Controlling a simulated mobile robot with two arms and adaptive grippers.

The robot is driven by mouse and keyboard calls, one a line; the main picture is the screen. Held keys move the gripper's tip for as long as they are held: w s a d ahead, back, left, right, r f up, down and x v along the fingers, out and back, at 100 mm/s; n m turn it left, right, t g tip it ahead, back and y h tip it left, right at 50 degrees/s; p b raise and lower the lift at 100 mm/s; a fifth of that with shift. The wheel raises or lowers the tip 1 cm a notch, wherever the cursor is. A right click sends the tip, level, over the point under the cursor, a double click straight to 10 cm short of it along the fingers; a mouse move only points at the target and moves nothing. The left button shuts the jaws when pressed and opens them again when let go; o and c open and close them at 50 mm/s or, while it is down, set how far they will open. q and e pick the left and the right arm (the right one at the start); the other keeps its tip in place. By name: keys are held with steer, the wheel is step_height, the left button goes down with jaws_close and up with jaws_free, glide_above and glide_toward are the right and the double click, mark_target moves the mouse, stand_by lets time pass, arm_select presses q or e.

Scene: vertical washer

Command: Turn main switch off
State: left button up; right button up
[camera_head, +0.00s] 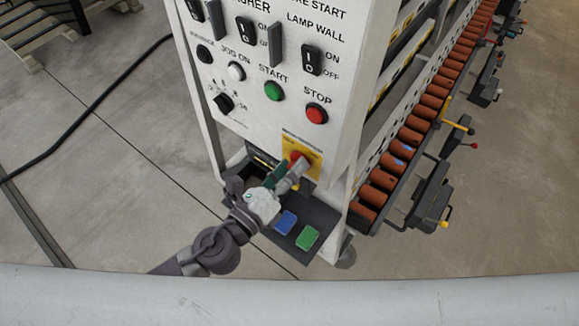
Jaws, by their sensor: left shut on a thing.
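The main switch (298,156) is a red rotary knob on a yellow plate (316,164) low on the front of the white control panel (270,115). My left gripper (294,169) is at the knob, its fingers shut on it. The fingers hide much of the knob, so I cannot tell its exact angle. My left arm reaches up from the lower left. My right gripper is not in view.
Above are a green START button (274,91), a red STOP button (316,113) and black rocker switches (312,60). A dark shelf (325,217) below holds a blue block (286,222) and a green block (307,238). A roller conveyor (410,135) stands right.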

arm_select(q)
steer(key=shift+f+n+p, duration=0.15)
steer(key=shift+f+n, duration=0.05)
steer(key=shift+n, duration=4.15)
steer(key=shift+f+n+p, duration=0.15)
steer(key=shift+f+n, duration=0.05)
steer(key=shift+n, duration=4.15)
steer(key=o, duration=1.2)
steer(key=shift+c, duration=0.2)
steer(key=shift+s, duration=0.1)
steer(key=v, duration=1.2)
